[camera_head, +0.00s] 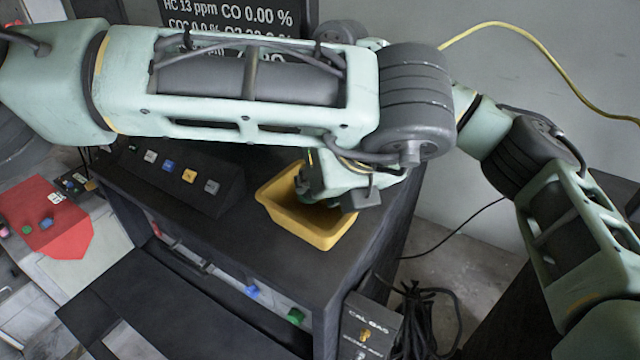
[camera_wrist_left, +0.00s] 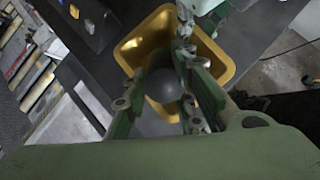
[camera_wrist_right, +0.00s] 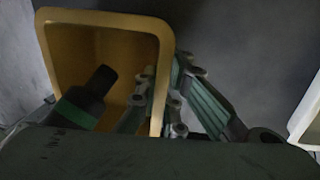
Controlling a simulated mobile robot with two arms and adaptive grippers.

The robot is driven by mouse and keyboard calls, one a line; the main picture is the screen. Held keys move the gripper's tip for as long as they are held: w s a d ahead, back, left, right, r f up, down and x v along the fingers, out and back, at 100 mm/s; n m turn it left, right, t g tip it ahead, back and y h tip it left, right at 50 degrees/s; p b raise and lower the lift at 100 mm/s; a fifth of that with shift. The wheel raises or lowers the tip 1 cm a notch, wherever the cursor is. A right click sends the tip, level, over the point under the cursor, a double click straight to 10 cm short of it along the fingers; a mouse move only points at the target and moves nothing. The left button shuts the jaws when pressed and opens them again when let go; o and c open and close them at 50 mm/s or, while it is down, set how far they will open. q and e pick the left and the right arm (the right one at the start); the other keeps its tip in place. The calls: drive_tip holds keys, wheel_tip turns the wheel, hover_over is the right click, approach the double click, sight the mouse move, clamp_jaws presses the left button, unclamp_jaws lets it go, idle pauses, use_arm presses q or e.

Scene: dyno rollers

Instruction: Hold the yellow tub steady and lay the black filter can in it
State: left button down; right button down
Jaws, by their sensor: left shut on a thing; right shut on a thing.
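The yellow tub (camera_head: 325,235) stands open side up on the dark bench top, near its right edge. It also shows in the left wrist view (camera_wrist_left: 130,50) and the right wrist view (camera_wrist_right: 110,20). My left gripper (camera_wrist_left: 163,72) is shut on the black filter can (camera_wrist_left: 162,88), whose rounded dark end shows between the green fingers over the tub's opening. My right gripper (camera_wrist_right: 160,95) is shut on the tub's side wall. In the head view my left arm hides much of both hands.
A dark sloped panel with coloured buttons (camera_head: 180,175) stands left of the tub. A CAL GAS box (camera_head: 368,325) is at the bench's front right. A display screen (camera_head: 240,20) is behind. A red mat (camera_head: 55,225) lies far left. Clear bench top lies before the tub.

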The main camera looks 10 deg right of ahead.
use_arm(q)
drive_tip(key=shift+w+d+f, duration=0.15)
drive_tip(key=shift+w+f, duration=0.15)
drive_tip(key=shift+w, duration=0.25)
drive_tip(key=shift+w+d+f, duration=0.1)
drive_tip(key=shift+w+f, duration=0.2)
drive_tip(key=shift+w, duration=0.25)
use_arm(e)
drive_tip(key=shift+f, duration=0.1)
use_arm(q)
drive_tip(key=shift+f, duration=0.85)
drive_tip(key=c, duration=1.4)
unclamp_jaws()
drive_tip(key=v, duration=1.2)
drive_tip(key=shift+s, duration=0.1)
